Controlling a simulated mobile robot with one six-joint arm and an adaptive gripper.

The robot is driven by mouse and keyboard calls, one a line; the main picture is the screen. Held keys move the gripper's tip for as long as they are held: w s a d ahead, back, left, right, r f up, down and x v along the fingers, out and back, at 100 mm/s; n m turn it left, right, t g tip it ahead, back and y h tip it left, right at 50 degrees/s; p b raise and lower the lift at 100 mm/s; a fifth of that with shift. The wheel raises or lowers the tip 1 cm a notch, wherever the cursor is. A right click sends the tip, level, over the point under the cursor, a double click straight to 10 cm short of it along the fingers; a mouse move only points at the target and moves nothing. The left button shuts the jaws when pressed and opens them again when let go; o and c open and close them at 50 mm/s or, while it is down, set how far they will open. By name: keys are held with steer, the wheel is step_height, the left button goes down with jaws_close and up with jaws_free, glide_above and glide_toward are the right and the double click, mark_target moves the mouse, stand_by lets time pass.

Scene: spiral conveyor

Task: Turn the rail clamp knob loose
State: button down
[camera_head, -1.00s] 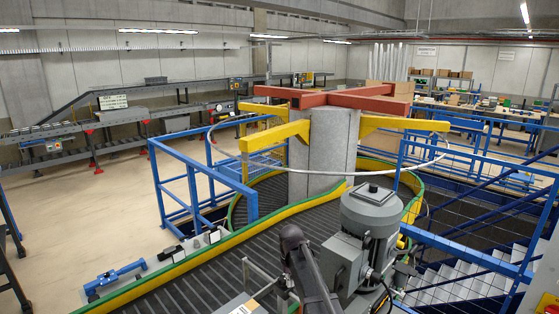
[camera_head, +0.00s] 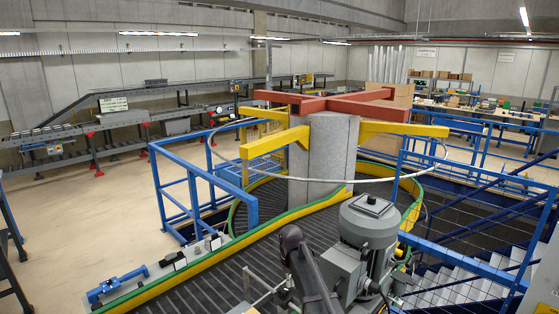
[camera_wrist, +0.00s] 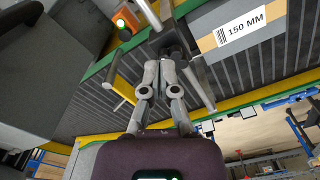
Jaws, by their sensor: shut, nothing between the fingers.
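In the wrist view my gripper (camera_wrist: 163,58) reaches up the picture from the dark wrist, its two grey fingers close together and empty. Just beyond the fingertips is a dark part (camera_wrist: 172,42) among metal rods at the conveyor's green-and-yellow rail; it may be the rail clamp knob, but its shape is partly covered by the fingers. I cannot tell whether the fingertips touch it. A bright metal rod (camera_wrist: 198,82) runs along the right of the fingers. In the head view my dark arm hides this spot, and the gripper's fingers cannot be made out.
An orange sensor with a green light (camera_wrist: 123,24) sits left of the fingertips. A box labelled "150 MM" (camera_wrist: 225,45) lies on the slatted belt to the right. A grey motor (camera_head: 368,222) stands close to my arm. Blue railings (camera_head: 205,190) border the spiral conveyor.

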mark_target(282, 292)
steer(key=shift+r, duration=0.5)
steer(key=a, duration=0.1)
steer(key=a+p, duration=0.1)
steer(key=a+r, duration=0.1)
steer(key=shift+s, duration=0.25)
steer(key=shift+f, duration=0.1)
step_height(282, 292, down, 7)
steer(key=b, duration=0.6)
steer(key=shift+b, duration=0.3)
steer(key=shift+w+d, duration=0.1)
steer(key=shift+w, duration=0.2)
stand_by(1.2)
